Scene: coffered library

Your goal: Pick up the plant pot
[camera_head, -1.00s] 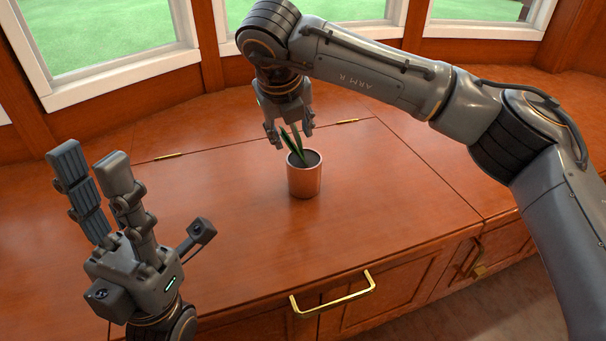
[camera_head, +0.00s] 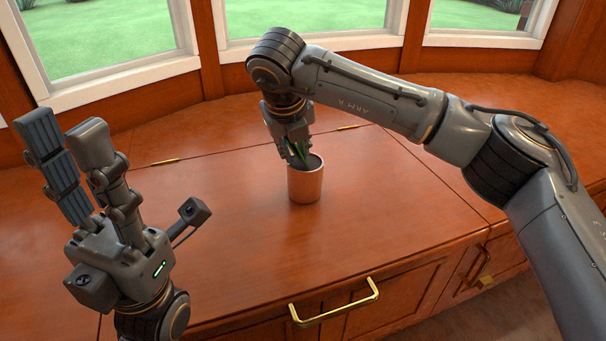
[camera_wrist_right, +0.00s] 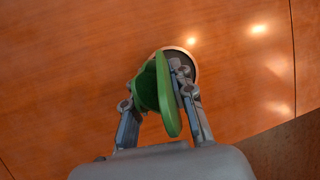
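The plant pot (camera_head: 305,185) is a copper-pink cylinder standing upright on the wooden cabinet top, with green leaves rising from it. In the right wrist view, its pale rim (camera_wrist_right: 194,67) shows beyond the leaves (camera_wrist_right: 164,95). My right gripper (camera_head: 297,157) is over the pot from above, its fingers down among the leaves at the rim. The leaves hide part of the fingertips, so whether they are shut on the plant or pot is unclear. My left gripper (camera_head: 64,130) is open and empty at the left, away from the pot, fingers pointing up.
The wooden cabinet top (camera_head: 400,205) is otherwise clear around the pot. A brass handle (camera_head: 335,303) is on the cabinet front below its near edge. Windows (camera_head: 310,18) stand behind. My right arm spans the upper right.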

